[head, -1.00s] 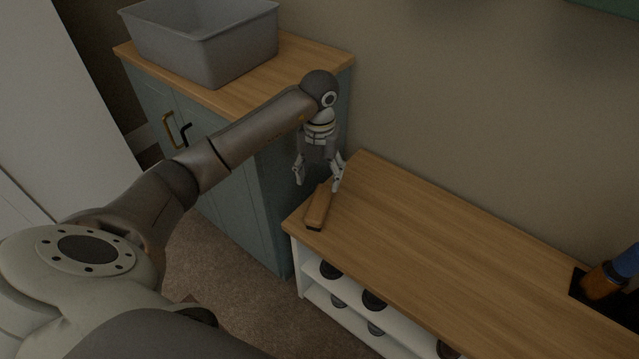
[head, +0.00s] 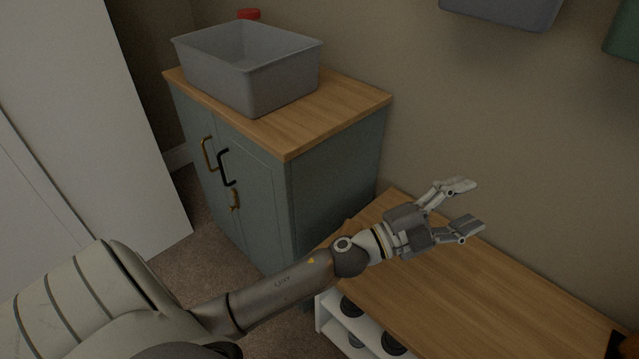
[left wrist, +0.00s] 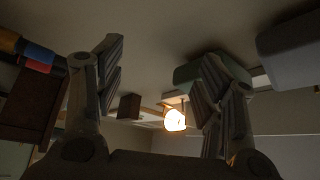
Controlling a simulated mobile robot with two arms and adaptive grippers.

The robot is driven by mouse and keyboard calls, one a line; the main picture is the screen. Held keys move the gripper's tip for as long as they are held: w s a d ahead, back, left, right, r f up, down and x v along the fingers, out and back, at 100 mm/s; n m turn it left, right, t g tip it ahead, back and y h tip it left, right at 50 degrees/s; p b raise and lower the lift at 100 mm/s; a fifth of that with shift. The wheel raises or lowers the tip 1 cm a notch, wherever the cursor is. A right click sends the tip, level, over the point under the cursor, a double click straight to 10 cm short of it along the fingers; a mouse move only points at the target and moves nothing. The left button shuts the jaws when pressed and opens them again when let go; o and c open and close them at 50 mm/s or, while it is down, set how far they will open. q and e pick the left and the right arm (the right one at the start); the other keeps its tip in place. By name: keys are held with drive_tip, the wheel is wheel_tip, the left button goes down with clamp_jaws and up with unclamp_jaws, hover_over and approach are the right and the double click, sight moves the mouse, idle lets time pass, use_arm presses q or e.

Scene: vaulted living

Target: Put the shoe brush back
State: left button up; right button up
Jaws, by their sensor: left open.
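My left gripper (head: 463,207) is open and empty above the wooden bench (head: 470,300), its fingers pointing right towards the wall. Its two fingers also show spread apart in the left wrist view (left wrist: 160,62), with nothing between them. My right gripper is not in view.
A grey wall bin (head: 505,10) hangs above. Dark round items (head: 352,306) sit in the bench's shelf. The bench's middle is clear.

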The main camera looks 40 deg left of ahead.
use_arm(q)
drive_tip(key=s+a+f+n+g+y, duration=0.45)
drive_tip(key=a+f+n+y, duration=0.75)
drive_tip(key=f+n, duration=0.3)
drive_tip(key=s+f+g, duration=0.1)
drive_tip(key=s+f, duration=0.2)
drive_tip(key=s+f+g, duration=0.2)
drive_tip(key=s+f, duration=0.1)
drive_tip(key=s+f+n+g, duration=0.1)
drive_tip(key=s+f, duration=0.2)
drive_tip(key=s, duration=0.1)
drive_tip(key=shift+a+f+g+y, duration=0.2)
drive_tip(key=shift+a+g+y, duration=0.1)
drive_tip(key=shift+y, duration=0.1)
drive_tip(key=s+d+f+g+h, duration=0.1)
drive_tip(key=s+f+g, duration=0.1)
drive_tip(key=s, duration=0.4)
drive_tip(key=s+d+f+n+g, duration=0.1)
drive_tip(key=s+d+f+g, duration=0.1)
drive_tip(key=s, duration=0.5)
drive_tip(key=shift+f+g+h, duration=0.4)
drive_tip(key=shift+f+g, duration=0.45)
drive_tip(key=shift+f, duration=0.05)
